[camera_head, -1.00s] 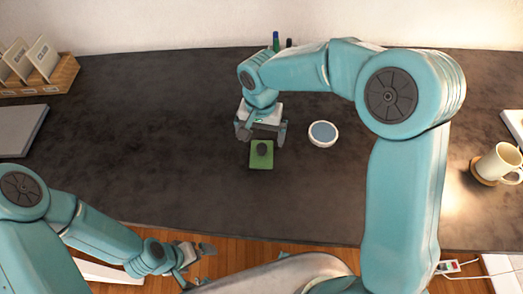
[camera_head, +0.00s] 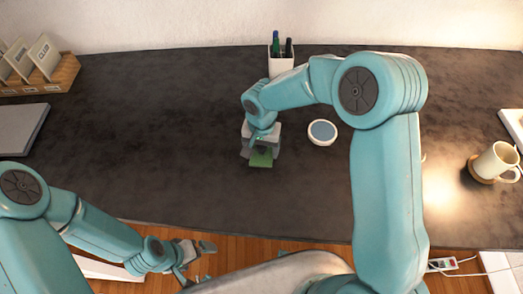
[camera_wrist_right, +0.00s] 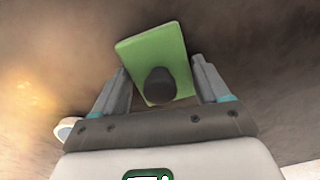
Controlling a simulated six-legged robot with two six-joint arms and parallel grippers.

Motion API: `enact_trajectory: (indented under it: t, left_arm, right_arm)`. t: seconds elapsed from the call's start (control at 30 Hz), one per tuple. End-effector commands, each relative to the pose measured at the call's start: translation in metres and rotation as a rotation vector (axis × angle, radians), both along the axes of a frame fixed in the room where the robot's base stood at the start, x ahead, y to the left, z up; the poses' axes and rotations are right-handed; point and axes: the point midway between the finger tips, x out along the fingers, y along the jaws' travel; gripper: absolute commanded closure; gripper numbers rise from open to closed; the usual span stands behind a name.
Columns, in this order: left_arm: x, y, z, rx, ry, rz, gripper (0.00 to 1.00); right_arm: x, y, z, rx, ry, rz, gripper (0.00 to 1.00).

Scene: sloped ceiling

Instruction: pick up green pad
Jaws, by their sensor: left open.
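The green pad (camera_head: 261,160) lies on the dark table, partly hidden by my right gripper (camera_head: 261,147) in the head view. In the right wrist view the green pad (camera_wrist_right: 138,52) is a flat plate with a dark round knob (camera_wrist_right: 160,86) standing on it. The two fingers of my right gripper (camera_wrist_right: 162,88) are apart, one on each side of the knob, with a visible gap to it on both sides. My left gripper (camera_head: 197,254) is open and empty, beyond the table's front edge at the lower left.
A white round dish with a blue inside (camera_head: 322,132) stands close right of my right gripper. A pen cup (camera_head: 280,66) is at the back. A mug (camera_head: 497,162) is at the far right, a card rack (camera_head: 50,80) at the far left.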

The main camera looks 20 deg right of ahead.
Motion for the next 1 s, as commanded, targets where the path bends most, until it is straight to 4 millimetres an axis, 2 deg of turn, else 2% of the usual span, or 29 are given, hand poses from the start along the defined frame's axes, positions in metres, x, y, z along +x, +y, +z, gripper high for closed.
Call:
enact_trajectory:
  t: [0.33,0.53,0.67,1.0]
  left_arm:
    - [0.000,0.000,0.000,0.000,0.000,0.000,0.00]
    - [0.000,0.000,-0.001,0.000,0.000,0.000,0.00]
    - [0.000,0.000,-0.002,0.000,0.000,0.000,0.00]
    - [0.000,0.000,-0.002,0.000,0.000,0.000,0.00]
  right_arm:
    - [0.000,0.000,0.002,0.000,-0.001,0.000,0.56]
    - [0.001,0.000,0.020,0.000,-0.004,-0.001,0.56]
    - [0.001,0.000,0.049,0.000,-0.007,-0.001,0.56]
    - [0.001,0.000,0.153,0.001,-0.006,0.000,0.56]
